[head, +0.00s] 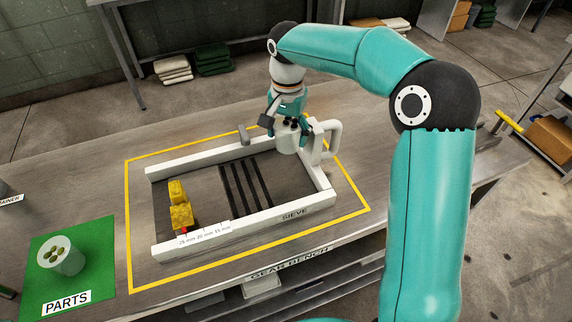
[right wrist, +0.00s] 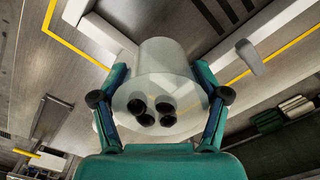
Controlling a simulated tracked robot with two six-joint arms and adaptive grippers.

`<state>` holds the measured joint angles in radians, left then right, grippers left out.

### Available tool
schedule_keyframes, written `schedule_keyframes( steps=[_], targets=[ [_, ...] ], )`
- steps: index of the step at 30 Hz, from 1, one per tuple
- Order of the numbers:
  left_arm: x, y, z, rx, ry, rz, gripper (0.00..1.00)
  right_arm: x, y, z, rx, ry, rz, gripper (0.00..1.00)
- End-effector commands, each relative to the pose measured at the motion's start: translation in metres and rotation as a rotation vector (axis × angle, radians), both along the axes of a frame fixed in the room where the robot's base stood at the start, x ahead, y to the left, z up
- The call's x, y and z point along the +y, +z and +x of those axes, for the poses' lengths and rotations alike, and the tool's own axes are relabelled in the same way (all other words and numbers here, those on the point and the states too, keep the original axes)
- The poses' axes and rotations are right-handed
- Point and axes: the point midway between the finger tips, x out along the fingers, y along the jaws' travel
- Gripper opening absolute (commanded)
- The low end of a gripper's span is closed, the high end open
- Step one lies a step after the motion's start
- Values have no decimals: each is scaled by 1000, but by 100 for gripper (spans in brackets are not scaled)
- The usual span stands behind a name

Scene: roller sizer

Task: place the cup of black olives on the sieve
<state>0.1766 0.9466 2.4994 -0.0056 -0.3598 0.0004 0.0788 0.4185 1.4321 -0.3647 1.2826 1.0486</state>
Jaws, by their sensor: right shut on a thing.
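The cup of black olives (head: 288,143) is pale, with several dark round olives in its mouth. My right gripper (head: 287,122) is shut on it over the far right part of the sieve. In the right wrist view the cup (right wrist: 165,60) sits between the two fingers of my right gripper (right wrist: 160,98), olives facing the camera. The sieve (head: 262,218) is a pale frame with dark slots, a handle at its right and size labels at its front left. I cannot tell whether the cup touches the sieve. My left gripper is not in view.
A yellow block-like piece (head: 180,212) with a red tip stands at the sieve's left end. A cup of green olives (head: 68,262) stands on the green parts mat (head: 38,290) at the left. Yellow tape (head: 128,225) outlines the sieve area on the bench.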

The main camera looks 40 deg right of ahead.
Motion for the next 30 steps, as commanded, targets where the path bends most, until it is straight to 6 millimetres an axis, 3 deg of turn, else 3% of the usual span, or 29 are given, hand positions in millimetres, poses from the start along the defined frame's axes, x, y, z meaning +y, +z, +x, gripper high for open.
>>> schedule_keyframes(
  steps=[3,9,14,22,30],
  targets=[
    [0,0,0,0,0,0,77,-1,-32,-2,6,-1,0,33],
    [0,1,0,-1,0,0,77,-2,-63,-1,2,-3,0,33],
    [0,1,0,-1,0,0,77,-2,-73,-1,1,-3,-1,33],
    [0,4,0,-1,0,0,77,-2,-107,-1,2,-3,0,33],
    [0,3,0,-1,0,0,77,-2,-111,-1,-1,-2,0,33]
  ],
)
